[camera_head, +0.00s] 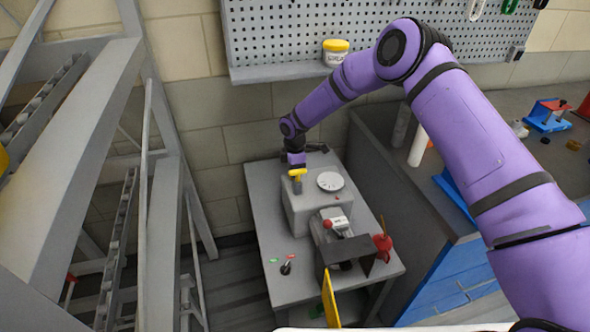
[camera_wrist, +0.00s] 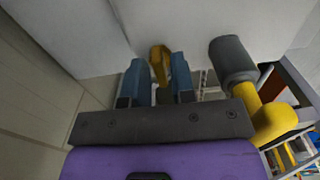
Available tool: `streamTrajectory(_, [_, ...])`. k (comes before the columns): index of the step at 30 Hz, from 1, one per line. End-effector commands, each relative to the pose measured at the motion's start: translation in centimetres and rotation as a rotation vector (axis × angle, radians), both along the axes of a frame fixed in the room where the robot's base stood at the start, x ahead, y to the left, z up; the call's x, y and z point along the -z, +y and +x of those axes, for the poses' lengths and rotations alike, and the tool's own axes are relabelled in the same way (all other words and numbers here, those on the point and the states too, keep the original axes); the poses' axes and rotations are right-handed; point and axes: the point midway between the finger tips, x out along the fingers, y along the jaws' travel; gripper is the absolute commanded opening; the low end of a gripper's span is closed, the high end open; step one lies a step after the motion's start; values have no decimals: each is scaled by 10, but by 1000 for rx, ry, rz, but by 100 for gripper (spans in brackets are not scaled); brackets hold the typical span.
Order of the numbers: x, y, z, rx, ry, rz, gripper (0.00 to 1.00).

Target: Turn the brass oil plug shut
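The brass oil plug (camera_wrist: 160,55) is a small yellow-gold piece against the pale grey face of the machine in the wrist view. My gripper (camera_wrist: 160,78) has its two blue-grey fingers on either side of it, with no clear gap seen between them and the plug. In the head view my gripper (camera_head: 296,163) is at the back left of the grey machine (camera_head: 303,215), pointing down. The plug itself is hidden there by the gripper and a yellow handle. How far the plug is turned cannot be told.
A yellow handle with a grey cylinder (camera_wrist: 232,60) stands close to the right of my fingers in the wrist view. A white dial (camera_head: 330,181) and a red-knobbed lever (camera_head: 338,223) are on the machine. A pegboard shelf (camera_head: 290,72) is above.

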Motion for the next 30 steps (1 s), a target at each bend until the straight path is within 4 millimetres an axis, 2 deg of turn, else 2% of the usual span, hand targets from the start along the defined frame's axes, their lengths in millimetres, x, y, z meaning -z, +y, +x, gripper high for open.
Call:
streamTrajectory(11, [-3, -1, 1, -1, -1, -1, 36])
streamTrajectory(24, [-63, 0, 1, -1, -1, -1, 36])
streamTrajectory(30, [-75, 0, 0, -1, -1, 0, 36])
